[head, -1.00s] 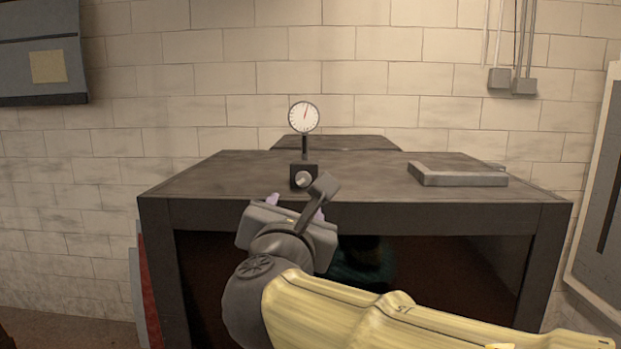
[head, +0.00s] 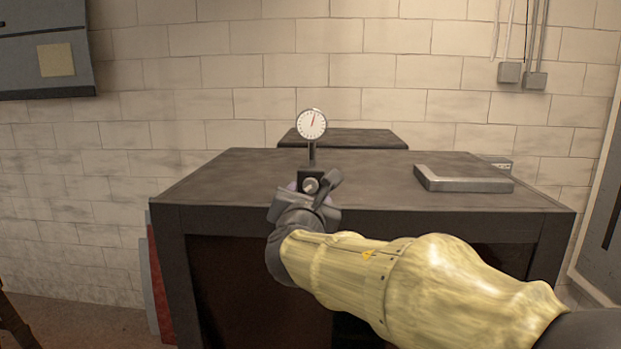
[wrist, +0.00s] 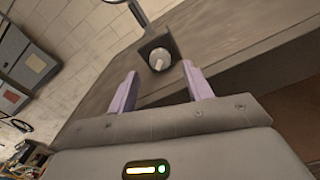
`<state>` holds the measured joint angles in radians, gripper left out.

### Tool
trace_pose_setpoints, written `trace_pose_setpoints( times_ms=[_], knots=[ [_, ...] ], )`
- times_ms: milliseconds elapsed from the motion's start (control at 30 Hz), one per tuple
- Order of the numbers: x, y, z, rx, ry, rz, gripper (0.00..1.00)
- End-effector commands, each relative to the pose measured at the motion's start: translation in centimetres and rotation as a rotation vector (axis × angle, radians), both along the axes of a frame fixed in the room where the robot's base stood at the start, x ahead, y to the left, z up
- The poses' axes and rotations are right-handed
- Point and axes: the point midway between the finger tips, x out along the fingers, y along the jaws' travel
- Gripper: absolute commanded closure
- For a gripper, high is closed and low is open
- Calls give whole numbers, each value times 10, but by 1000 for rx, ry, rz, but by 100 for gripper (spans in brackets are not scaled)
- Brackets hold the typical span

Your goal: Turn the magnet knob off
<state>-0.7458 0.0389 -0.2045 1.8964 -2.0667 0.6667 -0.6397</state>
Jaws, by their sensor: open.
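The magnet knob (head: 311,186) is a round light-grey knob on the front of a small dark base block (head: 306,174) on the dark bench. A dial gauge (head: 312,124) with a white face stands on a post above the block. In the wrist view the knob (wrist: 154,61) shows a bar-like grip and lies just beyond the fingertips. My gripper (wrist: 156,78) is open, with one purple finger on each side of the line to the knob. The fingers appear apart from the knob. In the head view my gripper (head: 306,190) partly covers the block.
The bench top (head: 230,182) is clear to the left. The bench's front edge is just below my gripper.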

Motion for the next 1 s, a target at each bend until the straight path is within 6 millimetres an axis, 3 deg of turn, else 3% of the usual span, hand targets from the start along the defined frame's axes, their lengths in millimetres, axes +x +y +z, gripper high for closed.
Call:
trace_pose_setpoints(
  times_ms=[300, 667, 700, 900, 1000],
  knots=[
    [46, -1, 2, -1, 0, 0, 50],
    [53, -1, 0, 0, -1, 2, 50],
    [53, -1, 0, 0, -1, 2, 52],
    [53, -1, 0, 0, 0, 1, 91],
    [53, -1, 0, 0, 0, 1, 94]
  ],
)
